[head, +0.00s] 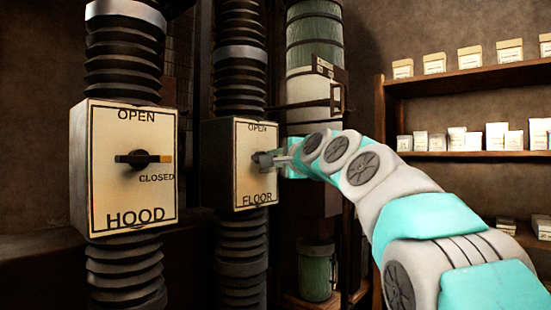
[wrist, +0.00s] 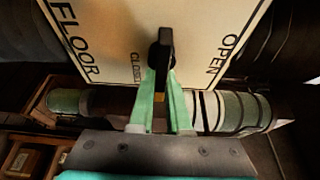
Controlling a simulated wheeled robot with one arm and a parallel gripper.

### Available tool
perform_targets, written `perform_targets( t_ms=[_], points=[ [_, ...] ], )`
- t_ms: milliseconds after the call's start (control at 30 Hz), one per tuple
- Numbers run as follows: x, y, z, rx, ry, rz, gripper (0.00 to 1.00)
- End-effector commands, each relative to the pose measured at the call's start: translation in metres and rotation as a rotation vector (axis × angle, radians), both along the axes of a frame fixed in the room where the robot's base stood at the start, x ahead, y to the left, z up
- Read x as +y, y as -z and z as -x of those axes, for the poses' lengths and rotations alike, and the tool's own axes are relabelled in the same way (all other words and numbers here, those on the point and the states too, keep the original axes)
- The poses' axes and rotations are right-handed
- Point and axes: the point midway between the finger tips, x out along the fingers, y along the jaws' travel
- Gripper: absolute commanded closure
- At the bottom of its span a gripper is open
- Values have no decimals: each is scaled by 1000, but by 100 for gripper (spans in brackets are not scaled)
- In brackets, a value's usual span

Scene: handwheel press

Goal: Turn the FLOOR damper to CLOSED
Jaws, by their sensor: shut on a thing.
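The FLOOR damper (head: 240,188) is a pale plate on a dark box, marked OPEN at the top. Its plate (wrist: 110,25) fills the upper wrist view, with FLOOR left, OPEN right and CLOSED by the handle. My gripper (head: 272,159) is at its hub and hides most of the handle in the head view. In the wrist view the green fingers (wrist: 163,76) are shut on the dark handle (wrist: 164,48). The handle runs straight down that picture, alongside the CLOSED label, with an orange end partly hidden between the fingers. It looks lined up with CLOSED.
The HOOD damper (head: 125,195) stands to the left, its handle (head: 142,159) level, orange end right, above CLOSED. Dark ribbed ducts (head: 240,90) run above and below both boxes. A green cylinder (head: 314,45) stands behind my gripper. Shelves (head: 470,82) with small boxes are at the right.

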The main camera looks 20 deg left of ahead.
Motion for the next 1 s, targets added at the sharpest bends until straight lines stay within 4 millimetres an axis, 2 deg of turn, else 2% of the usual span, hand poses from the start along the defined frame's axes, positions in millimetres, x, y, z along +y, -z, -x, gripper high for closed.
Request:
perform_targets(
  t_ms=[33,167,200,433,1000],
  points=[
    [10,8,3,11,-15,12,100],
    [10,7,4,9,-16,12,100],
    [10,7,4,8,-16,11,80],
    [9,4,5,4,-14,8,55],
    [-2,0,7,-3,-5,1,55]
  ],
)
